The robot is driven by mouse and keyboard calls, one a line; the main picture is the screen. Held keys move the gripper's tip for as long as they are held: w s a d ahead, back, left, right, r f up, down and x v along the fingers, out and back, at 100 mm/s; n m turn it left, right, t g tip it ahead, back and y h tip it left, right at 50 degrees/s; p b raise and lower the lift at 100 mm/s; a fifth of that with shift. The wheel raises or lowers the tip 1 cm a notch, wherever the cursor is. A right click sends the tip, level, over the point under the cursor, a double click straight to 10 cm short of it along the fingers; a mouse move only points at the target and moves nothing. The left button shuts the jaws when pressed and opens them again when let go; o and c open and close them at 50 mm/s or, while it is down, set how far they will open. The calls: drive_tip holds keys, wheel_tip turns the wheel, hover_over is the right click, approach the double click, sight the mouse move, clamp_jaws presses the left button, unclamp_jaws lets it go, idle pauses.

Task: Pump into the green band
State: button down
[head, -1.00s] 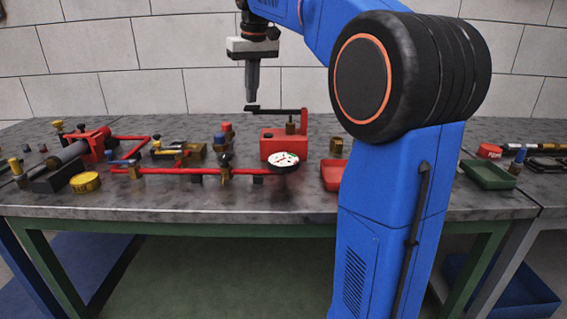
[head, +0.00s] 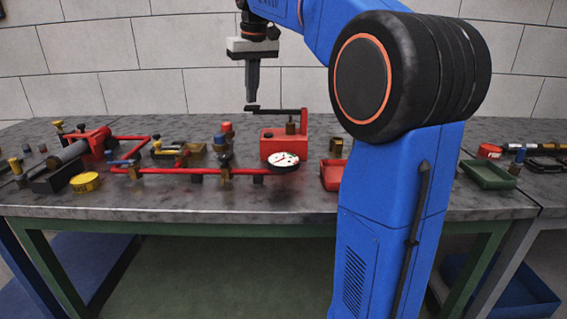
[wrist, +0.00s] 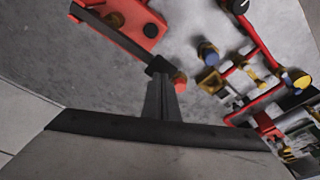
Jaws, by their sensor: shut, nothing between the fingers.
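The red hand pump (head: 283,145) stands on the bench and also shows in the wrist view (wrist: 145,27). Its dark lever (head: 282,110) runs out to the left, and its end is at the tip of my gripper (head: 252,101). In the wrist view my shut gripper (wrist: 161,72) is at the lever's end (wrist: 155,64); nothing is held between the fingers. I cannot tell whether they touch. The round gauge (head: 284,160) with a white face stands in front of the pump. Its green band and needle are too small to read exactly.
A red pipe (head: 185,171) with valves runs left from the gauge. Blue-capped and red-capped fittings (head: 223,135) stand left of the pump. A red tray (head: 331,175) is to its right, a green tray (head: 489,174) farther right.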

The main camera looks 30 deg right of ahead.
sight(253, 107)
drive_tip(key=shift+f, duration=0.65)
idle(0.6)
drive_tip(key=shift+f, duration=2.45)
drive_tip(key=shift+r, duration=2.75)
drive_tip(key=shift+f, duration=0.15)
